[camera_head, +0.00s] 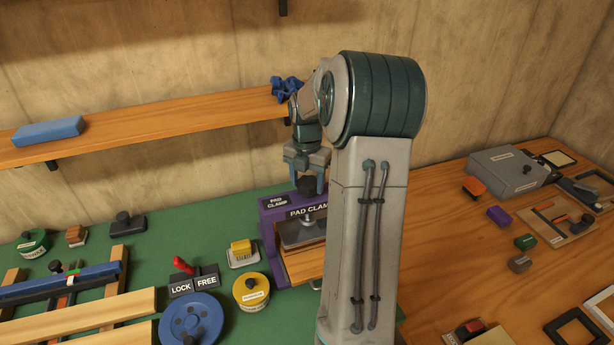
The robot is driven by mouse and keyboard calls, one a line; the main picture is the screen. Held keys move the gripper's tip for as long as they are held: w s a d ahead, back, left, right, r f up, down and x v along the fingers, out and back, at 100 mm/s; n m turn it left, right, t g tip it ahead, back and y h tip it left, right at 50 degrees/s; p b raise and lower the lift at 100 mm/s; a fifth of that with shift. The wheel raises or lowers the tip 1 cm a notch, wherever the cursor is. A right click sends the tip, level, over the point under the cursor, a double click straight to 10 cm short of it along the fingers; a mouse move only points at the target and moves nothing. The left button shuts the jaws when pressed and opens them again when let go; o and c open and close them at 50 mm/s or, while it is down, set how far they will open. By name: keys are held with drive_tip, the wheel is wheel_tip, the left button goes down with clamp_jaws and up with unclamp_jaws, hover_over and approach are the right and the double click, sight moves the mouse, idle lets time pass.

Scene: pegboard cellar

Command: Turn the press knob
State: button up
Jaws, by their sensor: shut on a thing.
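The press is a purple frame (270,226) labelled "PAD CLAMP", standing on the green work surface near the middle. Its black knob (306,186) is on top. My gripper (307,182) points down over the press, with its two fingers on either side of the knob, shut on it. A grey plate (298,236) hangs inside the frame above a wooden block (303,264). My arm hides the right side of the press.
A wooden shelf (180,116) with a blue block (48,132) runs along the wall behind. A lock lever (184,266), blue wheel (190,325) and yellow round tin (251,291) stand left of the press. A grey box (508,172) and several small items lie right.

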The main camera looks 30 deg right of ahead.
sight(309, 183)
drive_tip(key=n+p, duration=0.1)
drive_tip(key=n, duration=0.1)
drive_tip(key=n+p, duration=0.1)
drive_tip(key=n, duration=0.1)
drive_tip(key=n+p, duration=0.2)
drive_tip(key=shift+s+d+r+n, duration=0.15)
drive_tip(key=shift+d+r+n, duration=0.05)
drive_tip(key=shift+r+n, duration=0.1)
drive_tip(key=shift+d+f+n+p, duration=0.15)
drive_tip(key=shift+n+p, duration=0.7)
drive_tip(key=shift+n, duration=1.75)
drive_tip(key=o, duration=1)
drive_tip(key=shift+f, duration=0.1)
wheel_tip(309, 183, up, 14)
drive_tip(key=shift+b, duration=0.35)
drive_tip(key=shift+f, duration=0.1)
